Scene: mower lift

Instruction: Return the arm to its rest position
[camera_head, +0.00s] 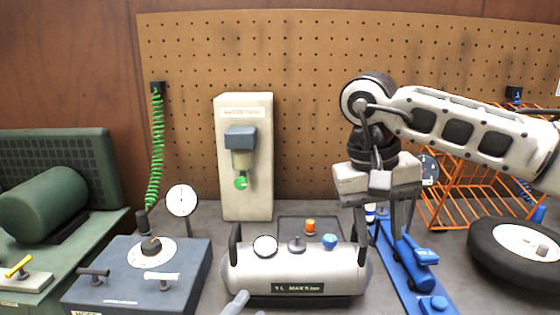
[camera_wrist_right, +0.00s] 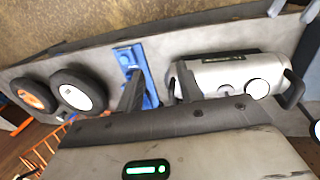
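My right gripper (camera_head: 384,232) hangs fingers down in the head view, above the work surface between the silver tank and the blue stand. Its fingers are apart with nothing between them; the right wrist view (camera_wrist_right: 158,92) also shows them apart. My left gripper (camera_head: 243,306) shows only as grey fingertips at the bottom edge of the head view, in front of the silver tank. Two separate tips show at the top right of the right wrist view (camera_wrist_right: 292,10), with no object between them. The rest of the left arm is out of view.
The silver tank (camera_head: 345,270) with gauge and knobs stands front centre. The blue stand (camera_head: 397,273) is right of it. A wheel (camera_head: 487,262) and orange wire rack (camera_head: 443,205) lie further right. A blue-grey dial box (camera_head: 190,262) and green machine (camera_head: 60,205) stand left.

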